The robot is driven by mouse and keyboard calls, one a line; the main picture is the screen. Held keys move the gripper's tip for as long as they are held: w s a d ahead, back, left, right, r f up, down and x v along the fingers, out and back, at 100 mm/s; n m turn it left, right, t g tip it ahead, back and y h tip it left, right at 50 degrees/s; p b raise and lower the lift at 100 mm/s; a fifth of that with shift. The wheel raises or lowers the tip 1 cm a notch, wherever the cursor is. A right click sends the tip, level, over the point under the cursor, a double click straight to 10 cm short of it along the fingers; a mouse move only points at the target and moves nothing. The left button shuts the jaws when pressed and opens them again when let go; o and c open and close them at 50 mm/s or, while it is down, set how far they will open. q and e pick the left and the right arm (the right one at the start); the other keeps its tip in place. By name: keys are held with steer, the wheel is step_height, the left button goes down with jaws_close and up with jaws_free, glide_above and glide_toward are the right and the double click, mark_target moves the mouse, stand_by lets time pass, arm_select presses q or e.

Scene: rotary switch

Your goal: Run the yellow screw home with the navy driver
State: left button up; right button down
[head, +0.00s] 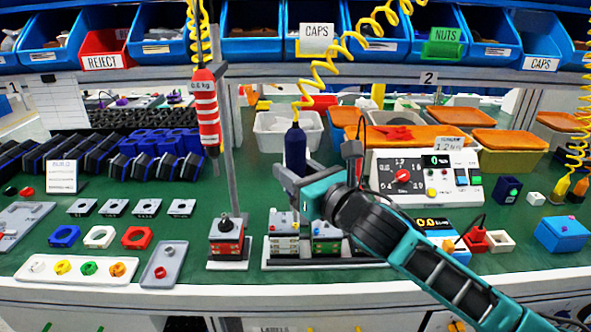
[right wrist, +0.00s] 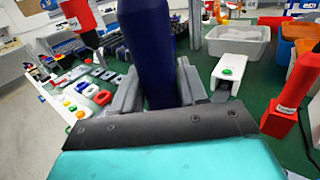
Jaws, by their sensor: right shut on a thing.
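The navy driver (head: 295,150) hangs upright from a yellow coiled cord, above the middle of the bench. My right gripper (head: 290,178) is shut on the driver's lower body. In the right wrist view the driver (right wrist: 146,45) stands between the two grey fingers (right wrist: 155,92). The driver's tip is hidden behind my gripper. Below it, a grey fixture (head: 325,262) holds two switch blocks, the left block (head: 284,240) and the right block (head: 327,240), partly covered by my gripper and arm. I cannot make out the yellow screw for certain. My left gripper is not in view.
A red driver (head: 207,108) hangs at the left beside a grey post (head: 231,150). A single switch block (head: 226,240) stands at the post's foot. A control box (head: 420,178) stands right of my gripper. A tray of coloured caps (head: 77,268) lies front left.

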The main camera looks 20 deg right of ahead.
mark_target(302, 160)
steer(key=shift+f+b, duration=0.3)
steer(key=shift+f, duration=0.45)
stand_by(2.8)
steer(key=shift+p, duration=0.3)
step_height(302, 160, up, 5)
steer(key=p, duration=0.5)
steer(key=shift+f, duration=0.15)
